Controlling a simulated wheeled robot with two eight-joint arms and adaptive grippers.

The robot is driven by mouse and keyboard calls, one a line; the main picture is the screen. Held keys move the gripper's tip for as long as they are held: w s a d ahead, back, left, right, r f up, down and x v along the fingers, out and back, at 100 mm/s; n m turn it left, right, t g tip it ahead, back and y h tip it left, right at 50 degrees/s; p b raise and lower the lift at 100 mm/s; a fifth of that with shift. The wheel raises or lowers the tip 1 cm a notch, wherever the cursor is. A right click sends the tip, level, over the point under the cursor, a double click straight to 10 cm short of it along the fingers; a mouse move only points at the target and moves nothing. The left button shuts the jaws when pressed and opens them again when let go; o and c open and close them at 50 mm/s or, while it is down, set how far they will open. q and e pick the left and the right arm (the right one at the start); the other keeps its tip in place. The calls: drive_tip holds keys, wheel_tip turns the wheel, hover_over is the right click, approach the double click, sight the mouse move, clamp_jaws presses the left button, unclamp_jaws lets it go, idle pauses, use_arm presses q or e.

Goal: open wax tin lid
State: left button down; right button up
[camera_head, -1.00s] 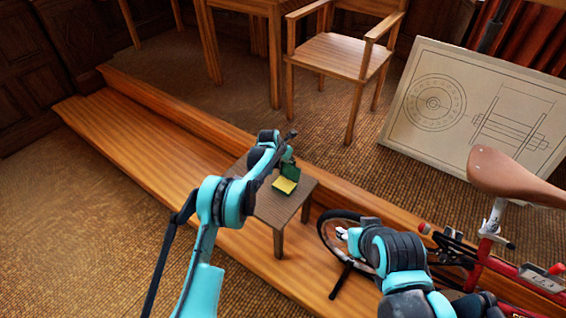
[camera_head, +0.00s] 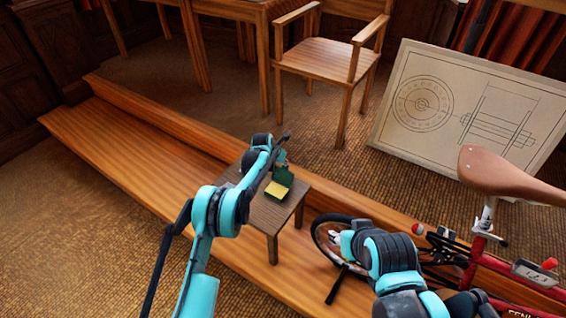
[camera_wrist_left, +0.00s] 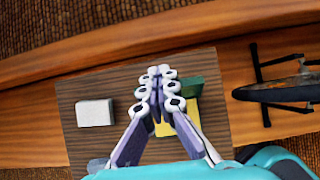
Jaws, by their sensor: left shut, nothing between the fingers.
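The wax tin (camera_head: 277,191) is small and green, with yellow wax showing inside. It sits on a small dark wooden table (camera_head: 262,215). Its green lid (camera_head: 285,175) stands raised at the back of the tin. The lid (camera_wrist_left: 190,87) also shows in the left wrist view, partly behind my fingers, with yellow wax (camera_wrist_left: 165,129) below. My left gripper (camera_wrist_left: 158,72) is shut and empty above the tin; I cannot tell whether it touches the lid. In the head view my left gripper (camera_head: 281,157) is small beside the lid. My right gripper (camera_head: 335,237) is small and unclear near the bicycle wheel.
A white block (camera_wrist_left: 95,112) lies on the table, left of the tin. A red bicycle (camera_head: 480,245) with a brown saddle stands at right. A wooden step (camera_head: 135,145) runs behind and under the table. A chair (camera_head: 325,60) and a drawing board (camera_head: 465,110) stand beyond.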

use_arm(q)
drive_tip(key=shift+d+r, duration=0.1)
drive_tip(key=shift+r+p, duration=0.3)
drive_tip(key=shift+r, duration=0.35)
drive_tip(key=v, duration=1.1)
drive_tip(key=shift+r, duration=0.3)
drive_tip(key=shift+s, duration=0.2)
